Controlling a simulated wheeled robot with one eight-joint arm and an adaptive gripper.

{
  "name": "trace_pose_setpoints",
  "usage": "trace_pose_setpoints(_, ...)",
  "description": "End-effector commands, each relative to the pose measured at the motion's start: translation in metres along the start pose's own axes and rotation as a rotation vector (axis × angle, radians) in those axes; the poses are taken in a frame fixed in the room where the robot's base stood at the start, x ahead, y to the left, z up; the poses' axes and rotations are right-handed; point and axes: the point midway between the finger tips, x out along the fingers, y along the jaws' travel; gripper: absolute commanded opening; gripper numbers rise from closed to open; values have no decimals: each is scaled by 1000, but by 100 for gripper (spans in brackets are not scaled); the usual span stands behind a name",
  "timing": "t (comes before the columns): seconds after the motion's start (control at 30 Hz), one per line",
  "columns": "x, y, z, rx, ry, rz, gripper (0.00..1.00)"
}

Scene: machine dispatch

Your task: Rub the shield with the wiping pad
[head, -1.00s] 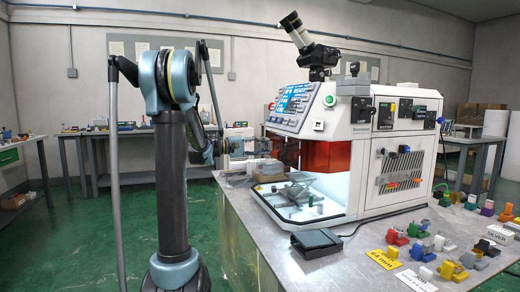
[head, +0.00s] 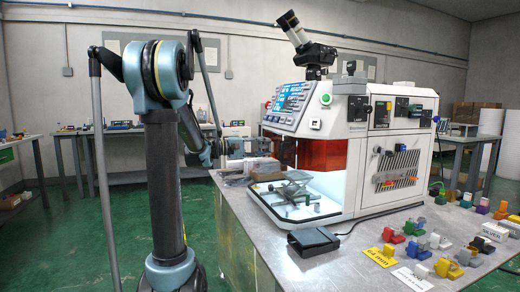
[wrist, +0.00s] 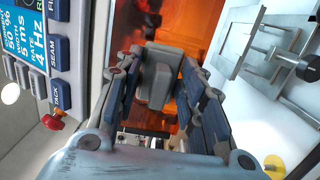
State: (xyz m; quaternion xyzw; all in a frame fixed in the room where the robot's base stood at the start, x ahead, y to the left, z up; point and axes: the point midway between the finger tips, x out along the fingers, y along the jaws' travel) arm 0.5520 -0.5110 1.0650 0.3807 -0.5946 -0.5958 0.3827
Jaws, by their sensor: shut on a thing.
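The shield (head: 320,154) is the orange see-through panel on the front of the white machine, above its lit work chamber. In the wrist view the shield (wrist: 195,32) fills the space behind the fingers. My gripper (wrist: 163,85) is shut on a grey block-shaped wiping pad (wrist: 157,75), held between its two dark fingers. The pad's face is turned toward the shield. I cannot tell whether they touch. In the head view my gripper (head: 238,147) is small, at the left of the machine front, and the pad is hard to make out.
The control panel (wrist: 58,50) with buttons and a red knob lies close to the left of my gripper in the wrist view. A metal stage (head: 287,188) stands in the chamber. A black pedal (head: 313,240) and several coloured parts lie on the table (head: 262,238).

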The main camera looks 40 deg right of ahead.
Motion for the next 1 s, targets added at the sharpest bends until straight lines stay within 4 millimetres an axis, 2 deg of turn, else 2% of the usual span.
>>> trace_pose_setpoints(0.2, 3, 0, 16, 0, 0, 0, 17)
trace_pose_setpoints(0.53, 5, 0, 27, 0, 0, 0, 17)
trace_pose_setpoints(1.0, 7, 0, 57, 0, 0, 0, 17)
